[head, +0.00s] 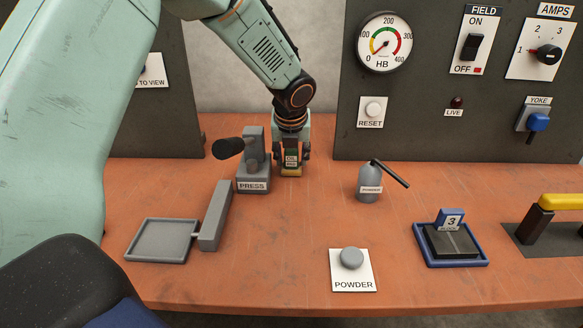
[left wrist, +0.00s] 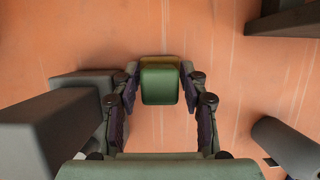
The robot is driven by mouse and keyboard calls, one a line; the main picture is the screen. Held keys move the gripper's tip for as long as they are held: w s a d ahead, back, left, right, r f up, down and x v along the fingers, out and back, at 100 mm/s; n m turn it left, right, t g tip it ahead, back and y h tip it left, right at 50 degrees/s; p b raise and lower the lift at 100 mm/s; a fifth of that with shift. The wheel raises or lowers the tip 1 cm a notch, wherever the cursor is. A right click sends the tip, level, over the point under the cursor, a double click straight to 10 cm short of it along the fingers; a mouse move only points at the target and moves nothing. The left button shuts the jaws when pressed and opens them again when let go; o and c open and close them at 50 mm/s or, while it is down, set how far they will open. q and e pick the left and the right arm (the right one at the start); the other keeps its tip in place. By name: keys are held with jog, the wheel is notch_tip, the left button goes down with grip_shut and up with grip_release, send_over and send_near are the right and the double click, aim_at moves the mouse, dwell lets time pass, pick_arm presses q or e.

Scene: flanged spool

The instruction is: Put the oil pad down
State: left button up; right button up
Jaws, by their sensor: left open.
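The oil pad (head: 291,163), a small green block with a label and a yellowish base, stands upright on the orange bench just right of the press. It also shows from above in the left wrist view (left wrist: 161,86). My left gripper (head: 291,152) comes down over it from above. In the left wrist view my left gripper (left wrist: 160,88) is open, one finger on each side of the pad, with thin gaps beside it. The pad's base seems to rest on the bench. My right gripper is out of view.
The grey press (head: 253,180) with a black handle stands close left of the pad. A grey powder bottle (head: 369,186) with a black lever is to the right. A shallow grey tray (head: 160,255) lies front left. The bench middle is clear.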

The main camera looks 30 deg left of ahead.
pick_arm(q)
jog(key=shift+w+a, duration=0.1)
jog(key=shift+s+d+r, duration=0.2)
jog(key=shift+r, duration=0.05)
jog(key=shift+c, duration=1.4)
jog(key=shift+w+a+f, duration=0.15)
jog(key=shift+f, duration=0.05)
jog(key=c, duration=0.4)
